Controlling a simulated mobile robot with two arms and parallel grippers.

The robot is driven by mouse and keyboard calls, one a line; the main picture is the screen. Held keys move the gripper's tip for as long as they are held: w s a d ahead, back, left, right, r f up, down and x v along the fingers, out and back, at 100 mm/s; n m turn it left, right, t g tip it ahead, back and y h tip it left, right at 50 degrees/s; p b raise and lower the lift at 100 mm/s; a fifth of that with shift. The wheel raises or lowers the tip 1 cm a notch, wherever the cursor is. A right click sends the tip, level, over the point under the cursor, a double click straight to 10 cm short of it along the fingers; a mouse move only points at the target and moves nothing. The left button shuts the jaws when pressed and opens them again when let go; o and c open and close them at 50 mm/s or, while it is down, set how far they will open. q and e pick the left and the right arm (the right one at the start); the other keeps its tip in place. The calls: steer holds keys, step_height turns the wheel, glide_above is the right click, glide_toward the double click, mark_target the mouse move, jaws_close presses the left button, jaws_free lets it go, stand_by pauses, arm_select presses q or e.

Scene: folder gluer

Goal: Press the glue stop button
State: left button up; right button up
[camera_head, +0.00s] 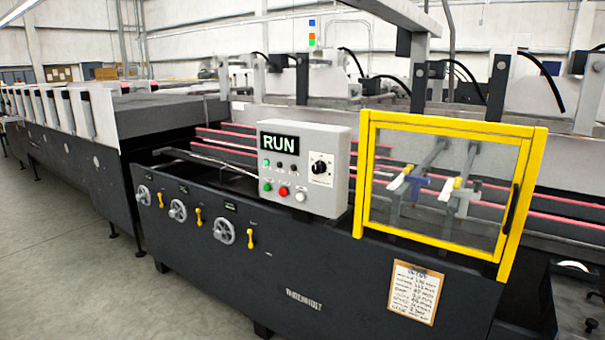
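A grey control box (335,190) stands on the folder gluer's front side, near the middle of the head view. Its screen (279,145) reads RUN. Along its lower edge are a green button (268,187), a red button (283,190) and a white button (300,196). Above them sits a row of small green and dark buttons or lamps (280,165). A black rotary knob (319,167) is on a white plate at the right. The small labels are too small to read, so I cannot tell which button is glue stop. Neither of my grippers is in view.
A yellow-framed clear guard (440,122) stands closed right of the box. The dark front panel (200,265) carries handwheels (224,231) and yellow levers (250,238). A clipboard sheet (416,291) hangs at lower right. Grey floor (60,260) is clear at left.

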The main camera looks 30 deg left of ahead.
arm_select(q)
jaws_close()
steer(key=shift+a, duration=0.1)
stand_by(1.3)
